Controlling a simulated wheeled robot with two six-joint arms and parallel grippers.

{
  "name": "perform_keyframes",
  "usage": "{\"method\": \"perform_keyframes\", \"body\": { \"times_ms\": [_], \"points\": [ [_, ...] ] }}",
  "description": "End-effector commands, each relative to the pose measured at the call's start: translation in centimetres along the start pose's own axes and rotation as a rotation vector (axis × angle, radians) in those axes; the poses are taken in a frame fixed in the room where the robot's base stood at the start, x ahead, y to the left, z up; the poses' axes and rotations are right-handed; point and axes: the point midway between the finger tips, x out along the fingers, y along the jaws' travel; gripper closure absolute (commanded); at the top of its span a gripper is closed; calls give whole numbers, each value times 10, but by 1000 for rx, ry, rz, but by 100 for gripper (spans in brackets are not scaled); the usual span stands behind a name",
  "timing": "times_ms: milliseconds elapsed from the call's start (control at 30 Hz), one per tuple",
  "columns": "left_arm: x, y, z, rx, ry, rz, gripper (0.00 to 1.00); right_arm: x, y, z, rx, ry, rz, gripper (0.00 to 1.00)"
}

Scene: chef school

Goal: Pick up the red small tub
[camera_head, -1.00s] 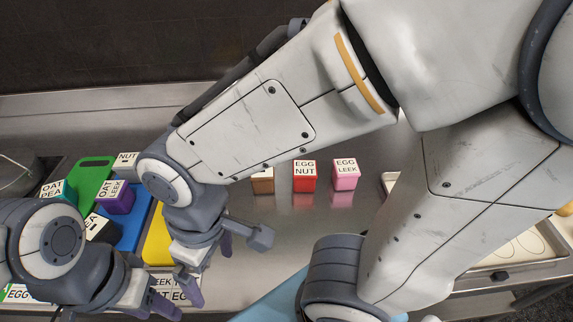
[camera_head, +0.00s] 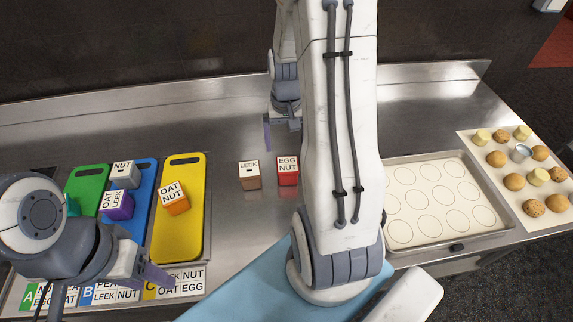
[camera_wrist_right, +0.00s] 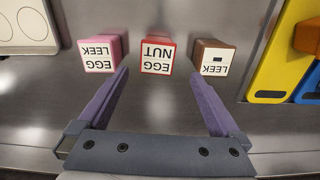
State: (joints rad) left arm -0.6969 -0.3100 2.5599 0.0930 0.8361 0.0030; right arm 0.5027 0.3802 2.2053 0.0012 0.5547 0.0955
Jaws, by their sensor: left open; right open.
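The red small tub (camera_head: 288,171), with a white lid reading EGG NUT, stands upright on the steel counter. The right wrist view shows it (camera_wrist_right: 157,55) between a pink tub (camera_wrist_right: 101,53) and a brown tub (camera_wrist_right: 212,58). My right gripper (camera_wrist_right: 162,78) is open and empty, its purple fingers spread either side of the red tub's line, with the tub beyond the fingertips. In the head view the right gripper is behind the tubs and partly hidden by my arm; the pink tub is hidden there. My left gripper (camera_head: 112,292) is open at the lower left, apart from the red tub.
The brown tub (camera_head: 249,174) stands close left of the red one. Yellow (camera_head: 180,235), blue (camera_head: 130,234) and green (camera_head: 88,181) boards lie left; an orange tub (camera_head: 174,198) is on the yellow one. A baking tray (camera_head: 446,236) lies right. Counter around the tubs is clear.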

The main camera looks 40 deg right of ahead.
Motion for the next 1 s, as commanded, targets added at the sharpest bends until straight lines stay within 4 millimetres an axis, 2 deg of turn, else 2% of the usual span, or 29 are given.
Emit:
{"method": "perform_keyframes", "body": {
  "times_ms": [100, 300, 633, 800, 1000],
  "points": [
    [-4, 0, 0, 0, 0, 0, 50, 9, 9, -2, 25, -6, 1, 0],
    [-9, 1, 0, 0, 0, 0, 50, 40, 9, -2, 26, -8, 1, 0],
    [-18, 1, -1, 2, 0, 0, 50, 64, 7, -4, 24, -6, 1, 0],
    [-30, 2, -2, 4, 0, 0, 50, 84, 5, -7, 24, -7, 1, 0],
    [-32, 2, -2, 5, 0, 0, 50, 104, 5, -8, 24, -3, 1, 0]
  ]
}}
